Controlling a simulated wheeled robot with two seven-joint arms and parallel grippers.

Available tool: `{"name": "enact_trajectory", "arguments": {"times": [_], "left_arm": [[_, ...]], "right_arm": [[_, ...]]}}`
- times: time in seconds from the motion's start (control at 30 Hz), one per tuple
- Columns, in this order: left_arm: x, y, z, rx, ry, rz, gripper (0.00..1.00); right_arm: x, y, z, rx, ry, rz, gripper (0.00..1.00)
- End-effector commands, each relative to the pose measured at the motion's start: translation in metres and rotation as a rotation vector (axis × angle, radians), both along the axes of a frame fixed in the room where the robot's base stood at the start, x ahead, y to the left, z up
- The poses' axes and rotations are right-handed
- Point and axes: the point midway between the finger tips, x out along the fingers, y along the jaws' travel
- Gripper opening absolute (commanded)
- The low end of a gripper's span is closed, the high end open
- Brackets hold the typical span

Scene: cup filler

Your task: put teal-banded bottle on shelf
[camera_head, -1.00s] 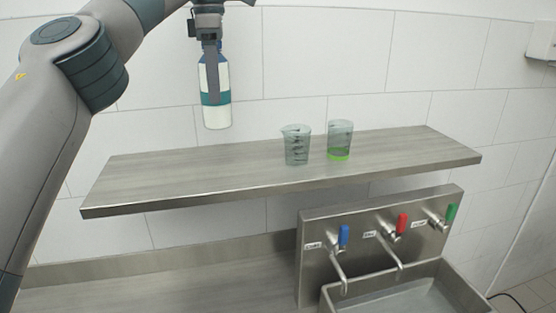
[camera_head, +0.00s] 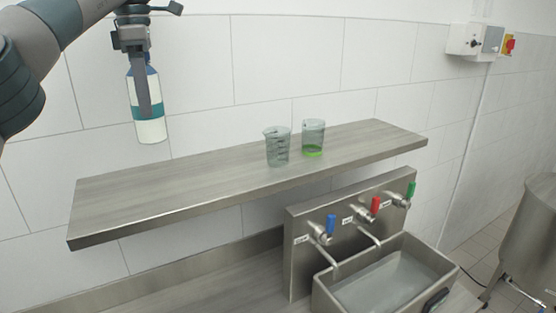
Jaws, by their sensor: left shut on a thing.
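The teal-banded bottle (camera_head: 149,128) is white with a teal band and a blue top, and it hangs nearly upright. My left gripper (camera_head: 146,85) comes down from above and is shut on it. The bottle is above the left part of the shelf (camera_head: 120,208); its base looks clear of the shelf surface. My right gripper is not in view.
Two clear beakers stand on the shelf's middle and right: one with dark markings (camera_head: 277,148) and one with a green base (camera_head: 313,136). The shelf's left half is bare. Below are a tap panel (camera_head: 297,262) and a steel sink (camera_head: 400,275).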

Motion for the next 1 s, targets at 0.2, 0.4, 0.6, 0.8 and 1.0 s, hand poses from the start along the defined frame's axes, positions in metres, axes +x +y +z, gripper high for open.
{"name": "enact_trajectory", "arguments": {"times": [0.2,0.4,0.6,0.8,1.0], "left_arm": [[0.0,0.0,0.001,-0.001,-0.001,0.0,0.13],[0.0,0.0,0.001,-0.001,-0.001,0.0,0.13],[0.0,0.0,0.001,-0.001,-0.001,0.0,0.13],[-0.004,0.005,-0.004,-0.002,-0.001,-0.001,0.13],[-0.015,0.016,-0.014,-0.001,0.0,-0.001,0.13]], "right_arm": [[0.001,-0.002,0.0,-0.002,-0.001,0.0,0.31],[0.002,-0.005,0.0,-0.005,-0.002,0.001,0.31],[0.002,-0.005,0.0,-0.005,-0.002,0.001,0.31],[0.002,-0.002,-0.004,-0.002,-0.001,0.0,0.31],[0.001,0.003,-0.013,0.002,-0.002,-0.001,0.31]]}}
